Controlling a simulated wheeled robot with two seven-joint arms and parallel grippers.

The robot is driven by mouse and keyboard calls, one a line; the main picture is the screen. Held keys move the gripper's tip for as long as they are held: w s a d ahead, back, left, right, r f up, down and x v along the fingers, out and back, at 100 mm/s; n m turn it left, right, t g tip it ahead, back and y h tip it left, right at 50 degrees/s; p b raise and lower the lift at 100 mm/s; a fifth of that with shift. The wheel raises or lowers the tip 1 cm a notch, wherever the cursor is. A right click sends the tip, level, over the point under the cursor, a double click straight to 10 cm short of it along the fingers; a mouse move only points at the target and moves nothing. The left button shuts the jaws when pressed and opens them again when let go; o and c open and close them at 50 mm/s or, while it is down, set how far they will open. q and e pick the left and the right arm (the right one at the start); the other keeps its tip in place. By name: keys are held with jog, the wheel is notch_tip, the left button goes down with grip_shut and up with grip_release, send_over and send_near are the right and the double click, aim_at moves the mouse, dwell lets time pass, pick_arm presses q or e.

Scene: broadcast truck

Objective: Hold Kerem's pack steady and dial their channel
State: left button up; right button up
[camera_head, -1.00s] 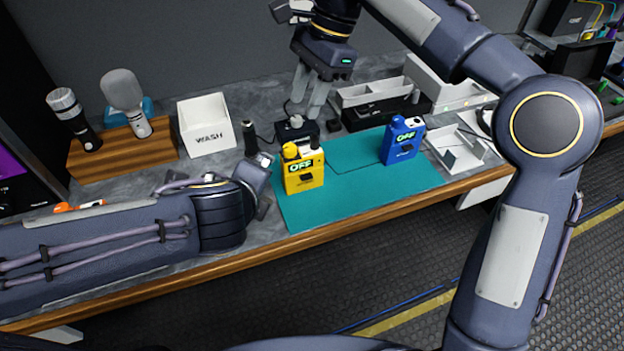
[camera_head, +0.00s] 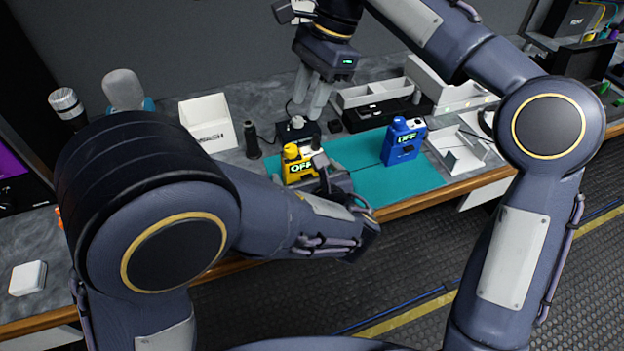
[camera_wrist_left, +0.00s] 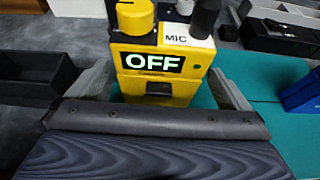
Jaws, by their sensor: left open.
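A yellow pack (camera_head: 296,152) stands upright on the teal mat (camera_head: 358,163), its display reading OFF. In the left wrist view the yellow pack (camera_wrist_left: 158,60) has a yellow knob (camera_wrist_left: 136,16) on top and a MIC label. My left gripper (camera_wrist_left: 162,88) is open, its fingers on either side of the pack's lower body with gaps showing. In the head view my left gripper (camera_head: 320,175) partly hides the pack. A blue pack (camera_head: 404,141), also reading OFF, stands to the right. My right gripper (camera_head: 312,98) points down, open and empty, above a small black box with a pale knob (camera_head: 297,123). No name is readable.
A white WASH bin (camera_head: 207,122) stands at the back left. A white open tray (camera_head: 456,150) lies right of the mat. White and black boxes (camera_head: 375,104) line the back. The mat's front right is clear.

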aim_at(305, 173)
pick_arm(q)
jog(key=shift+x, duration=1.85)
